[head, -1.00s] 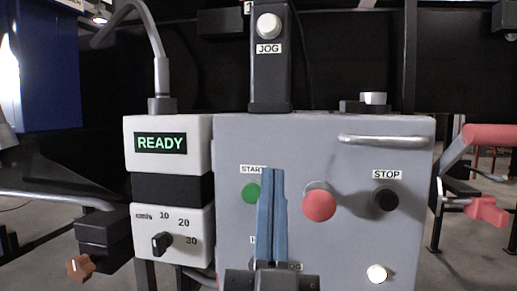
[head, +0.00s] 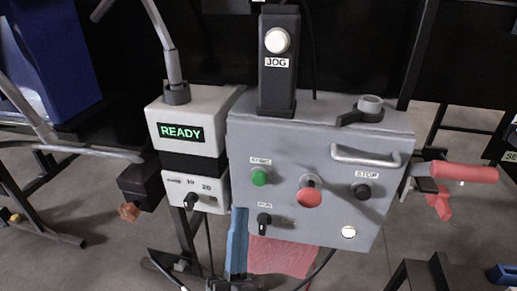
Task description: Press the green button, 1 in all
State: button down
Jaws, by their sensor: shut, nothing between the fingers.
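The green button (head: 260,177) sits on the left part of the front of a grey control box (head: 330,140), under a label that seems to read START. It is in plain view and nothing touches it in the picture.
A red button (head: 309,198), a black STOP button (head: 361,191), a black selector knob (head: 264,219) and a white button (head: 348,232) share the panel. A metal handle (head: 365,157) juts out. A JOG post (head: 278,70) stands on top. A READY display unit (head: 182,132) is at left.

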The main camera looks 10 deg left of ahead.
aim_at(259, 180)
jog(key=shift+s+d+f+m+p, duration=0.15)
jog(key=shift+s+d+f+p, duration=0.05)
jog(key=shift+s+p, duration=0.55)
jog(key=shift+s+d+f+m+p, duration=0.15)
jog(key=shift+s+p, duration=0.45)
jog(key=shift+s, duration=0.1)
jog(key=shift+w, duration=0.1)
jog(key=w+b, duration=0.4)
jog(key=w, duration=0.4)
jog(key=shift+w+b, duration=0.35)
jog(key=shift+b, duration=0.05)
jog(key=shift+w, duration=0.1)
dwell(0.9)
jog(key=shift+w+b, duration=0.3)
jog(key=shift+b, duration=0.25)
